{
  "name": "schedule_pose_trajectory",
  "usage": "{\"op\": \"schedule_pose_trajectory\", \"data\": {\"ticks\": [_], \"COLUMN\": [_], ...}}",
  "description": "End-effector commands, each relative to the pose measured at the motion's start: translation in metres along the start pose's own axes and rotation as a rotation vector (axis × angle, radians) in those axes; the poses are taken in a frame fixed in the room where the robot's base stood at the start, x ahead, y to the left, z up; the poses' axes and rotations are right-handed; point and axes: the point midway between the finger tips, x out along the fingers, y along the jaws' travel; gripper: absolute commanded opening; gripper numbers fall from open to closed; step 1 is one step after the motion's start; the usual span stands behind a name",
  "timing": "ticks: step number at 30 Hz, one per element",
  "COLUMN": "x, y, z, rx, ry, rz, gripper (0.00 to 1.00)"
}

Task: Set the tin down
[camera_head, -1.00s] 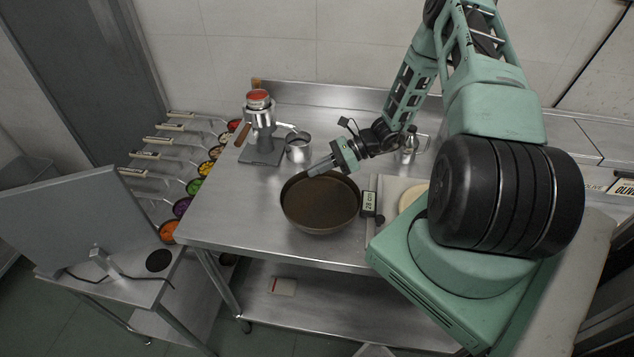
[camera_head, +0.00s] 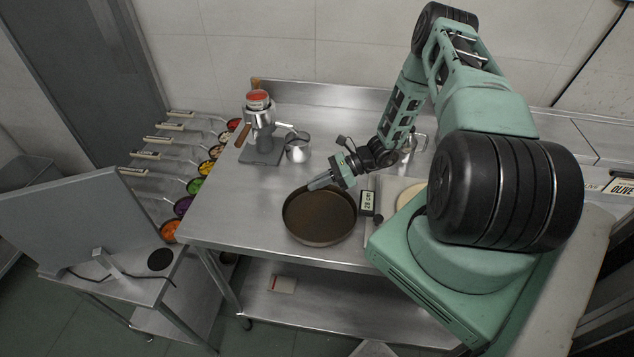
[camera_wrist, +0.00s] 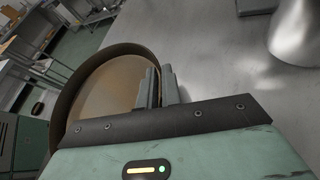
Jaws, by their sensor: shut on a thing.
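The tin (camera_head: 320,218) is a round, shallow dark pan with a brown inside, level over the front middle of the steel table (camera_head: 235,213). My gripper (camera_head: 318,184) reaches in from the right and is shut on the tin's far rim. In the wrist view the two fingers (camera_wrist: 158,88) pinch the wall of the tin (camera_wrist: 105,95), whose left side and inside show. The tin's underside is hidden, so I cannot tell whether it touches the table or hangs just above it.
A "28 cm" sign (camera_head: 367,202) stands close right of the tin. A board with a pale disc (camera_head: 409,195) lies beyond it. A steel jug (camera_head: 297,150) and a press (camera_head: 262,135) stand behind. The table left of the tin is clear.

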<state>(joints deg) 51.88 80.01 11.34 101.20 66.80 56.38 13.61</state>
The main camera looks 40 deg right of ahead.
Motion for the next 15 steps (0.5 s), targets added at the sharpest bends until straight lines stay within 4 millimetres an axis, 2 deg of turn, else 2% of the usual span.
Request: {"op": "schedule_pose_trajectory", "data": {"ticks": [5,6,8,15], "x": [0.0027,0.0021,0.002,0.002], "y": [-0.001,-0.0008,-0.0007,-0.0007], "z": [-0.006,-0.0049,-0.0045,-0.0043], "rx": [0.001,0.0,0.0,0.0], "ry": [-0.001,0.0,0.0,0.0], "rz": [0.0,0.0,0.0,0.0], "gripper": [0.0,0.14,0.28,0.28]}}
